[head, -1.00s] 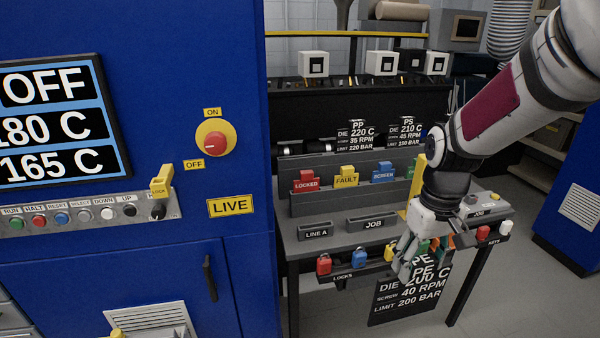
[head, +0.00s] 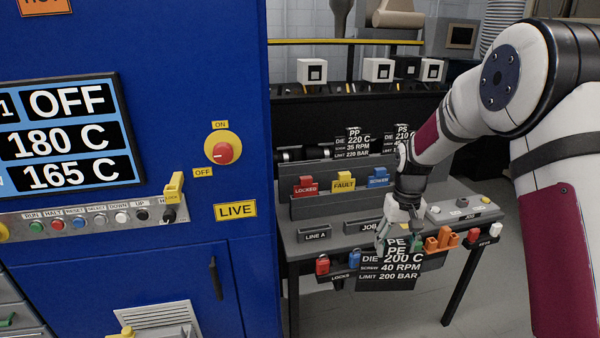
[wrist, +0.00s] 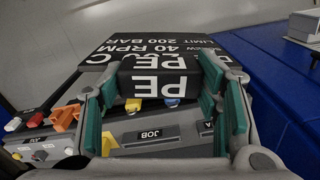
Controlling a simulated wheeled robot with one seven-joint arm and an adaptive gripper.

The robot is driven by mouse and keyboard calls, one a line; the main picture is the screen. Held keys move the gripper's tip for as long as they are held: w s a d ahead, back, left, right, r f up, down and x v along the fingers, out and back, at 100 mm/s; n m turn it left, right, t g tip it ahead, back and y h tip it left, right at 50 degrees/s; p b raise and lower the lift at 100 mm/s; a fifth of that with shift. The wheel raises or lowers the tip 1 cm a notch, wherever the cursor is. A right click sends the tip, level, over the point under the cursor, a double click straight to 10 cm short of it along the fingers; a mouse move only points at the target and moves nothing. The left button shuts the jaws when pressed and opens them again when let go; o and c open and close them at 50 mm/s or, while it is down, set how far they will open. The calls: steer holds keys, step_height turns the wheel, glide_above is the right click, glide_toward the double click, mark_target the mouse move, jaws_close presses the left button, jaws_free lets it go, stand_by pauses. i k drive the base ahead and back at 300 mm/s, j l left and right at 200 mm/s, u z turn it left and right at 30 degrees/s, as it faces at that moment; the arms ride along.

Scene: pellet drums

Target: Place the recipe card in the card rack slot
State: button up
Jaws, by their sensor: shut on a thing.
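My gripper (head: 395,238) is shut on the black recipe card, which has white print reading PE, 200 C, 40 RPM, 200 BAR. The card (head: 392,272) hangs from the fingers in front of the table's front edge, its print facing the head camera. In the wrist view the card (wrist: 150,62) sits between the green-padded fingers (wrist: 158,88) and extends away from them. A grey holder labelled JOB (head: 368,227) stands on the table just behind my gripper, partly hidden by it. A similar holder, LINE A (head: 316,236), is left of it.
PP (head: 354,140) and PS (head: 402,133) cards stand at the back. A tiered rack holds red LOCKED (head: 305,187), yellow FAULT (head: 344,183) and blue tags (head: 378,177). Padlocks (head: 322,265) line the front edge. Orange pieces (head: 438,240) stand right of my gripper. The blue machine (head: 240,285) is left.

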mark_target(301, 171)
steer(key=i+l+u, duration=0.1)
steer(key=i+u, duration=0.25)
steer(key=i, duration=0.35)
steer(key=i+l+u, duration=0.1)
steer(key=l, duration=0.2)
steer(key=i+l+u, duration=0.1)
steer(key=l, duration=0.25)
steer(key=i+l+u, duration=0.2)
steer(key=l, duration=0.5)
steer(key=l+u, duration=0.25)
steer(key=l, duration=0.45)
